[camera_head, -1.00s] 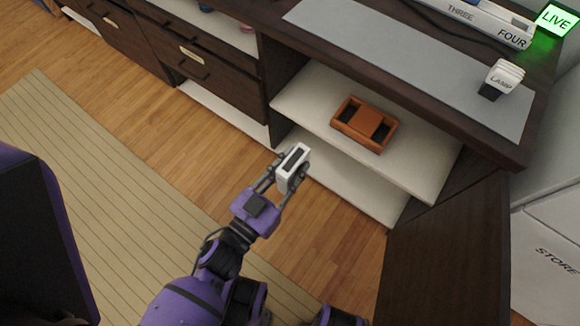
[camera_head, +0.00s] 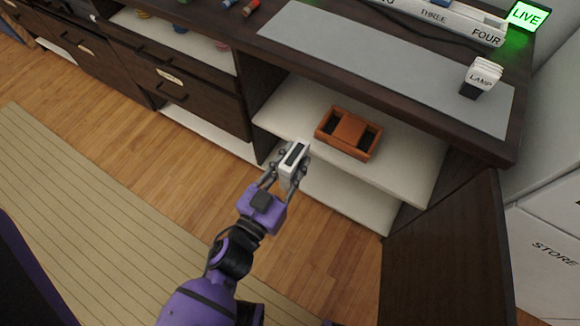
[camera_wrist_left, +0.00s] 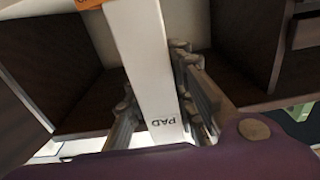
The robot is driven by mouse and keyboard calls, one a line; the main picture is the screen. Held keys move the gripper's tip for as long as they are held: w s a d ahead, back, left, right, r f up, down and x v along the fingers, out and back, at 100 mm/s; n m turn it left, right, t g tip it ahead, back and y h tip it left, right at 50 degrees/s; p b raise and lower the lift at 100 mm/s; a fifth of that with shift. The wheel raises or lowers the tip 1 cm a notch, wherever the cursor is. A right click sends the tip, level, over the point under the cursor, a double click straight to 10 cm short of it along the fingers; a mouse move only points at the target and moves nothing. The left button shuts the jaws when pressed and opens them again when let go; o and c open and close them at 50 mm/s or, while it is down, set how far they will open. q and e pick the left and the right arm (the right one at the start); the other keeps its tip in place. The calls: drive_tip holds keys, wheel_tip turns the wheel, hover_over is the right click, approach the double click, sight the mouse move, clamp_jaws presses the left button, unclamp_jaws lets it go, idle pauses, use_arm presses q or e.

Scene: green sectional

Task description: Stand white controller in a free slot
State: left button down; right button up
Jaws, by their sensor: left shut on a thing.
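My left gripper (camera_head: 290,172) is shut on the white controller (camera_head: 293,163), a slim white block with a dark panel on its top end. In the left wrist view the controller (camera_wrist_left: 146,70) shows the letters PAD and sits between the fingers. The orange-brown holder (camera_head: 361,148) stands on the upper white shelf of the open cabinet, with dark slots at its left and right ends. Both slots look empty. The gripper is in front of the shelf, left of and nearer than the holder. My right gripper is not in view.
The dark counter overhangs the shelf and carries a grey mat (camera_head: 400,70), a LAMP block (camera_head: 481,78) and a lit LIVE sign (camera_head: 527,16). An open dark door (camera_head: 445,255) stands on the right. Drawers (camera_head: 190,90) are on the left. The shelf around the holder is clear.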

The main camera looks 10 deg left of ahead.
use_arm(q)
drive_tip(key=shift+f+b+x, duration=0.8)
drive_tip(key=shift+b+x, duration=0.35)
drive_tip(key=shift+x, duration=2.5)
drive_tip(key=shift+f+b+x, duration=0.8)
drive_tip(key=shift+b+x, duration=0.4)
drive_tip(key=shift+x, duration=2.45)
drive_tip(key=shift+f+b+x, duration=0.85)
drive_tip(key=shift+b+x, duration=0.3)
drive_tip(key=shift+x, duration=2.5)
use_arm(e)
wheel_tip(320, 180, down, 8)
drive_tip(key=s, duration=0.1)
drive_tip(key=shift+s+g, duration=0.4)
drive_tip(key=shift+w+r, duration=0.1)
use_arm(q)
drive_tip(key=c, duration=1.4)
unclamp_jaws()
